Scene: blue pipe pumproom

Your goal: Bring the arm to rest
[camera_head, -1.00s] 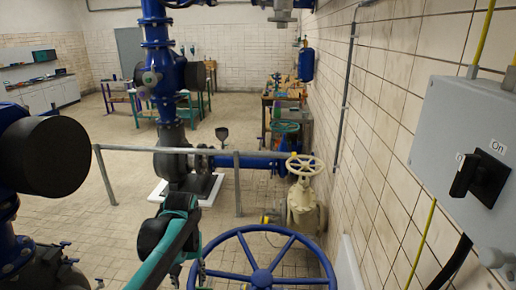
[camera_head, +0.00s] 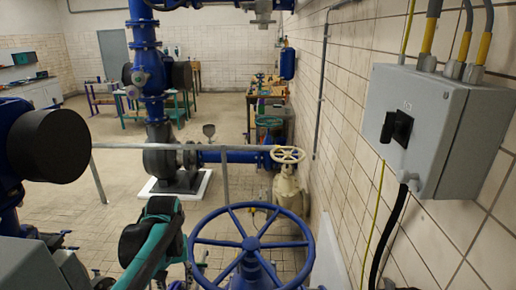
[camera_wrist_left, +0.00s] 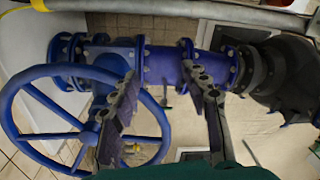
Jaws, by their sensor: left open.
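My left arm, teal and black (camera_head: 155,243), comes up from the bottom edge of the head view, left of a large blue handwheel (camera_head: 252,243). In the left wrist view my left gripper (camera_wrist_left: 162,58) is open, its two dark fingers spread wide with nothing between them but the background. A blue flanged pipe (camera_wrist_left: 164,70) lies beyond the fingertips. A blue wheel (camera_wrist_left: 22,138) is at the left of that view, partly behind the left finger. I cannot tell if the fingers touch anything. My right gripper is not in view.
A grey switch box (camera_head: 455,135) with a black rotary handle hangs on the tiled right wall. A grey railing (camera_head: 200,147) crosses ahead, with a cream valve (camera_head: 288,185) near its right end. A black round end on blue pipework (camera_head: 48,140) stands at left. Open floor lies beyond.

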